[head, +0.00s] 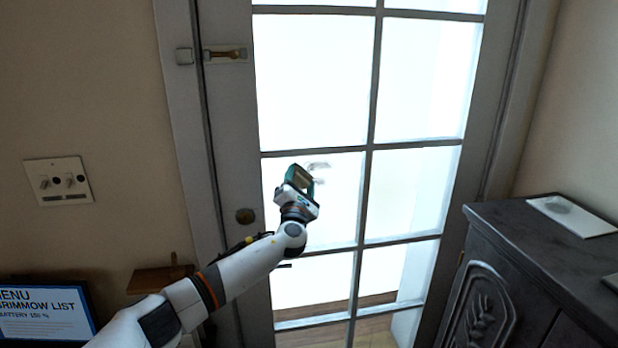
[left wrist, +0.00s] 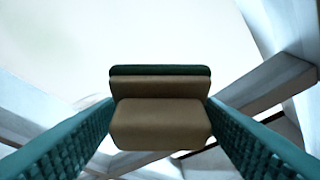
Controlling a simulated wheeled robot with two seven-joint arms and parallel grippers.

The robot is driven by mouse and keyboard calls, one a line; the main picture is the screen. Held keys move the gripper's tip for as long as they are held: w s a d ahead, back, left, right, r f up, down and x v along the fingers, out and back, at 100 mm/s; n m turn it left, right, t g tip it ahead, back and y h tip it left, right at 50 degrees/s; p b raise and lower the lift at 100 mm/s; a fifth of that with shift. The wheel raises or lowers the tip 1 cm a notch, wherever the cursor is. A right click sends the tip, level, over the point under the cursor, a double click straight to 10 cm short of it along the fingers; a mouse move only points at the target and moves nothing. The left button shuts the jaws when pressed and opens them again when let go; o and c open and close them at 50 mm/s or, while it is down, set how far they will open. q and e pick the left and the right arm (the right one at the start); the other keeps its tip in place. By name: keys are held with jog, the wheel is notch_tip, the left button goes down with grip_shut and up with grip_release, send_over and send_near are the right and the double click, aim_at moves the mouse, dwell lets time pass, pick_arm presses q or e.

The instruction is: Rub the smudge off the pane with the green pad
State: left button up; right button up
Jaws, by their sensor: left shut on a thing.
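The pane (head: 335,200) is a bright square of the glazed door, left column, below the middle bar. A grey smudge (head: 318,166) shows in its upper part, just above and right of my left gripper (head: 299,180). The gripper is shut on the green pad, a tan block (left wrist: 160,122) with a dark green layer (left wrist: 160,71) on its far side. The pad sits between both teal fingers, with the green layer facing the glass. I cannot tell whether it touches the glass; part of the smudge may be hidden behind it. My right gripper is out of view.
Grey bars (head: 363,190) frame the panes. A dark carved cabinet (head: 520,260) stands at right with a pale card (head: 572,216) on top. A menu screen (head: 45,312) is lower left.

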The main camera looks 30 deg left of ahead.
aim_at(342, 162)
pick_arm(q)
jog(key=shift+r+p, duration=0.9)
jog(key=shift+p, duration=0.05)
jog(key=shift+w+d, duration=0.2)
jog(key=shift+d, duration=0.15)
jog(key=shift+w+d+f+b, duration=0.15)
jog(key=shift+w+d+b, duration=0.25)
jog(key=shift+w+d, duration=0.7)
jog(key=shift+w+d+b, duration=0.3)
jog(key=shift+w+d, duration=0.2)
jog(key=shift+d, duration=0.3)
jog(key=shift+w+d+b, duration=0.3)
jog(key=shift+w+d, duration=0.2)
jog(key=shift+d, duration=0.3)
jog(key=shift+w+d+b, duration=0.65)
jog(key=shift+d+b, duration=0.15)
jog(key=shift+w+d+b, duration=0.4)
jog(key=shift+w+d, duration=0.1)
jog(key=shift+d, duration=0.15)
